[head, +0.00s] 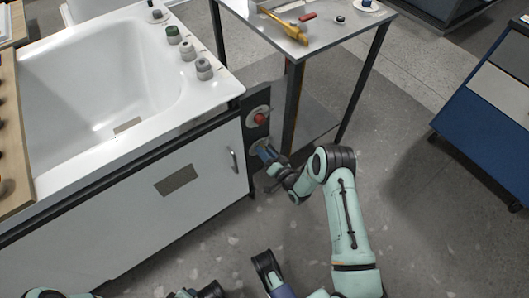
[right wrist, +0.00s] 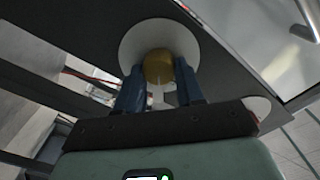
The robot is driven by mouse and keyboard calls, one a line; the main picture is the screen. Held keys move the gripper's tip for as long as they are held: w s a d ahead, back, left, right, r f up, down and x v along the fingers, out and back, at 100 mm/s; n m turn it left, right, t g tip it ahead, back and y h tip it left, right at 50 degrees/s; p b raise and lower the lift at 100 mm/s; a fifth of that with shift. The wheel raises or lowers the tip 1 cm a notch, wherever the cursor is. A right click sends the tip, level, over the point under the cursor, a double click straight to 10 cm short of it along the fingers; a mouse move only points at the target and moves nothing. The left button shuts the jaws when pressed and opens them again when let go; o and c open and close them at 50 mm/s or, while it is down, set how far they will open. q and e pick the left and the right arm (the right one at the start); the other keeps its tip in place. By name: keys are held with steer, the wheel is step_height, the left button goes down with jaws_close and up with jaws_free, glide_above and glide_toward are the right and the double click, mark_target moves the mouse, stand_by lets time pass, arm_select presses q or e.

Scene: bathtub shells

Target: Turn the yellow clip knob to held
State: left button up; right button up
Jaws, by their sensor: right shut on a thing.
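The yellow clip knob (right wrist: 158,66) sits in front of a round white plate (right wrist: 135,42) on a dark panel in the right wrist view. My right gripper (right wrist: 160,90) is shut on it, with one blue finger at each side. In the head view my right gripper (head: 266,153) reaches the lower part of the dark panel at the tub's end. The yellow knob is hidden there, and I cannot read its setting.
A red knob (head: 260,118) is just above on the same panel. The white tub cabinet (head: 120,205) with a handle (head: 233,160) is at left. A metal table (head: 345,22) bears a yellow tool (head: 290,28). Its legs stand close to my right gripper. The floor (head: 410,235) at right is clear.

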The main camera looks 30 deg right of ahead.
arm_select(q)
steer(key=shift+s+a+f+g+b, duration=0.15)
steer(key=shift+s+f+g+b, duration=0.4)
steer(key=shift+s+f, duration=0.65)
arm_select(e)
steer(key=shift+s+f+m, duration=0.1)
steer(key=shift+f+m, duration=0.05)
steer(key=shift+m, duration=1.45)
steer(key=shift+f+m, duration=0.1)
steer(key=shift+m, duration=1.5)
arm_select(q)
steer(key=shift+s+r, duration=0.1)
arm_select(e)
steer(key=shift+a, duration=0.1)
steer(key=o, duration=1)
steer(key=shift+o, duration=0.2)
steer(key=shift+r, duration=0.1)
